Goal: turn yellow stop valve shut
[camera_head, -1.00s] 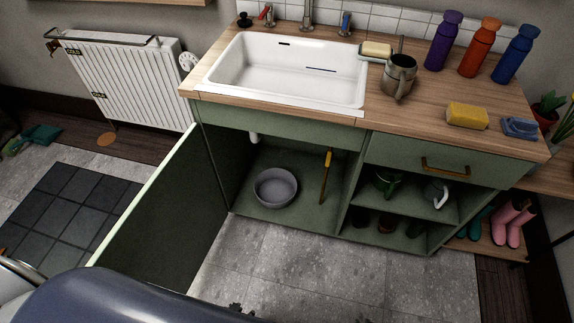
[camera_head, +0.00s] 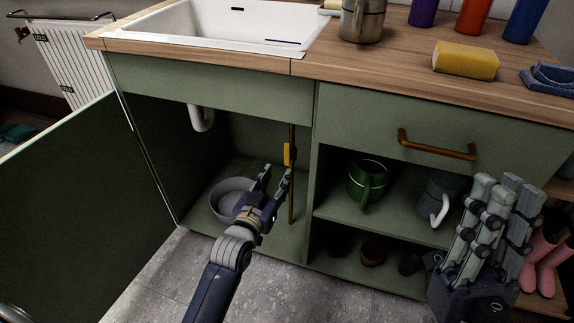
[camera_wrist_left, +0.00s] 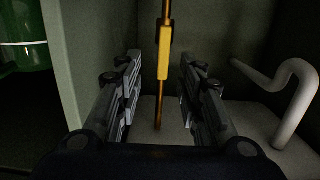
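The yellow stop valve (camera_head: 289,154) is a slim yellow handle on a thin copper-brown upright pipe inside the open sink cabinet. The handle lies along the pipe. In the left wrist view the yellow handle (camera_wrist_left: 164,53) stands upright in the gap between the fingers, apart from both. My left gripper (camera_head: 278,176) is open and empty, in front of the pipe and a little below the handle in the head view. My right gripper (camera_head: 508,185) looks open and empty, with its fingers pointing up, in front of the right shelves.
A grey bowl (camera_head: 231,193) stands on the cabinet floor left of the pipe. A white drain pipe (camera_head: 203,118) hangs under the sink. The open door (camera_head: 62,215) is on the left. A green mug (camera_head: 366,184) stands on the shelf beyond the divider on the right.

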